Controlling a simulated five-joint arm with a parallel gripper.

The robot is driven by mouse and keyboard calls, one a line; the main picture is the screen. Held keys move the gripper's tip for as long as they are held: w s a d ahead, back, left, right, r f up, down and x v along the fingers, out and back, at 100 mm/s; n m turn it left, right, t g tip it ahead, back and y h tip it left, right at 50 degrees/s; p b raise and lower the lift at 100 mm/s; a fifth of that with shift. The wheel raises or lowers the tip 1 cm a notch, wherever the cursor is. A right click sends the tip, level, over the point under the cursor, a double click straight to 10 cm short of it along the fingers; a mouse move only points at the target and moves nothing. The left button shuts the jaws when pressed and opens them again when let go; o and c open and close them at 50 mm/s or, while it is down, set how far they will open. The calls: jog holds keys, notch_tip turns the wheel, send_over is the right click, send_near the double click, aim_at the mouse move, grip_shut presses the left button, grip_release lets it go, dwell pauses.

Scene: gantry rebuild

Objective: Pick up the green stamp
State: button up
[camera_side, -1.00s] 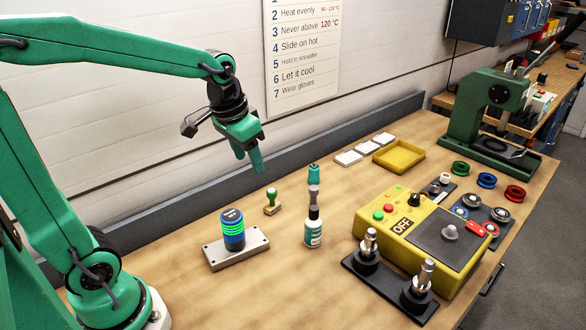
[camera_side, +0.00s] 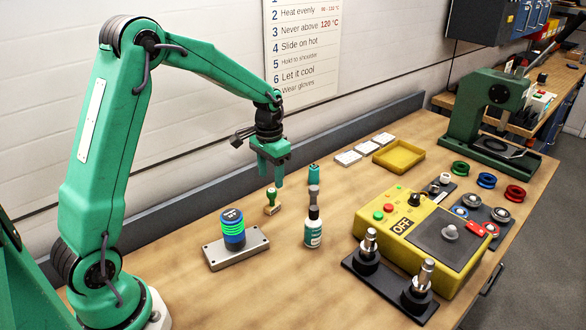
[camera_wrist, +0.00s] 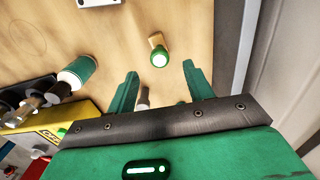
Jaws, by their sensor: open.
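The green stamp (camera_side: 271,201) stands upright on the bench, a green knob on a small tan base. In the wrist view the stamp (camera_wrist: 159,57) is ahead of the fingertips, roughly centred between their lines. My gripper (camera_side: 270,181) points down, above and close to the stamp, with its fingers apart. In the wrist view my gripper (camera_wrist: 160,70) has both green fingers spread, with nothing held between them. In the side view a fingertip shows right beside the knob. I cannot tell the exact height gap.
A small teal cylinder (camera_side: 314,174) and a teal-labelled bottle (camera_side: 313,232) stand to the right of the stamp. A yellow OFF machine (camera_side: 400,222) is further right. The grey back rail (camera_side: 210,186) runs behind.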

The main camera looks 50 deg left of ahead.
aim_at(273, 189)
jog(key=shift+w+f, duration=0.15)
jog(key=shift+f, duration=1.85)
jog(key=shift+w+f, duration=0.1)
jog(key=shift+f, duration=1.9)
jog(key=c, duration=1.1)
jog(key=shift+r, duration=0.2)
jog(key=shift+r, duration=0.5)
jog(key=r, duration=0.3)
jog(key=shift+d+r, duration=0.15)
jog(key=shift+d, duration=0.15)
jog(key=s+d+r, duration=0.1)
jog(key=d+r, duration=0.1)
jog(key=d, duration=0.1)
jog(key=s+d+r, duration=0.1)
jog(key=d+r, duration=0.1)
jog(key=d, duration=0.2)
jog(key=s+d+r, duration=0.1)
jog(key=d+r, duration=0.1)
jog(key=d, duration=0.1)
jog(key=shift+s+d+r, duration=0.2)
jog(key=shift+s+d, duration=0.05)
jog(key=shift+s, duration=0.05)
